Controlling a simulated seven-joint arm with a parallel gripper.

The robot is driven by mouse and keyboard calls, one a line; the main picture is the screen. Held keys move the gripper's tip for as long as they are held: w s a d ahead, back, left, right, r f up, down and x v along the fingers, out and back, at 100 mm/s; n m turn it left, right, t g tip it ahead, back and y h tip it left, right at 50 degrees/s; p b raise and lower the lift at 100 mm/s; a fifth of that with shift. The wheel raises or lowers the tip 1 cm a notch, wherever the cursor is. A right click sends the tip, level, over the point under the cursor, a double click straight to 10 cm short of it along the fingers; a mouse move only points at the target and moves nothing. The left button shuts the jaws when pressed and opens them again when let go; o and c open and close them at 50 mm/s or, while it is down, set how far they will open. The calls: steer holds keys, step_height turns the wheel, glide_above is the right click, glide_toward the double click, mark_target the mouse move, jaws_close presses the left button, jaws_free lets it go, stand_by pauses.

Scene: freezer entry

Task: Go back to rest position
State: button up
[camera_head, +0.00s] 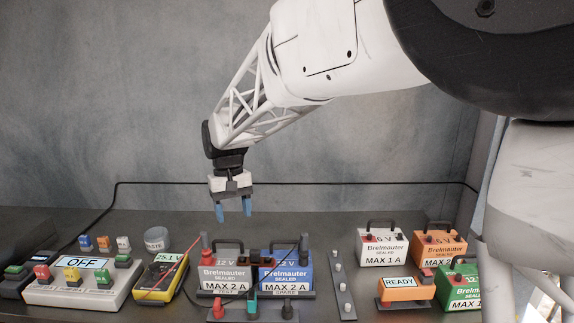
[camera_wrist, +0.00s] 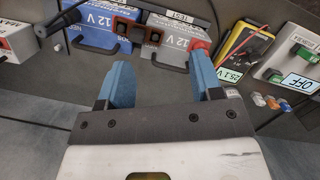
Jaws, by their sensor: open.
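My gripper (camera_head: 233,211) hangs above the table, fingers pointing down, behind and above the grey 12 V battery (camera_head: 224,277) and the blue 12 V battery (camera_head: 297,270). Its two blue fingers are spread with nothing between them. In the wrist view, my gripper (camera_wrist: 163,75) is open and empty; the blue battery (camera_wrist: 95,40) and the grey battery (camera_wrist: 172,40) lie beyond the fingers. The batteries stand side by side in a dark holder, with a red terminal plug at the left and a black one at the right.
A yellow meter (camera_head: 160,277) reads 25.1 V. Left of it is a panel (camera_head: 85,290) showing OFF. At right stand white (camera_head: 382,252), orange (camera_head: 438,250) and green (camera_head: 460,290) batteries and an orange READY device (camera_head: 404,291). A black cable runs behind along the wall.

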steer(key=s+d+r+m+t, duration=0.1)
steer(key=s+d, duration=0.6)
steer(key=d, duration=0.3)
steer(key=s+d+r+m+t, duration=0.1)
steer(key=s+d, duration=0.5)
steer(key=d, duration=0.3)
steer(key=s+d+f+m+t, duration=0.1)
steer(key=s+d+f, duration=0.2)
steer(key=s+d, duration=0.3)
steer(key=s+d+f+m+t, duration=0.1)
steer(key=s+d, duration=0.5)
steer(key=s, duration=0.7)
step_height(320, 180, down, 2)
steer(key=shift+d+f+m+y, duration=0.2)
steer(key=shift+d+m+y, duration=0.1)
steer(key=shift+m, duration=0.3)
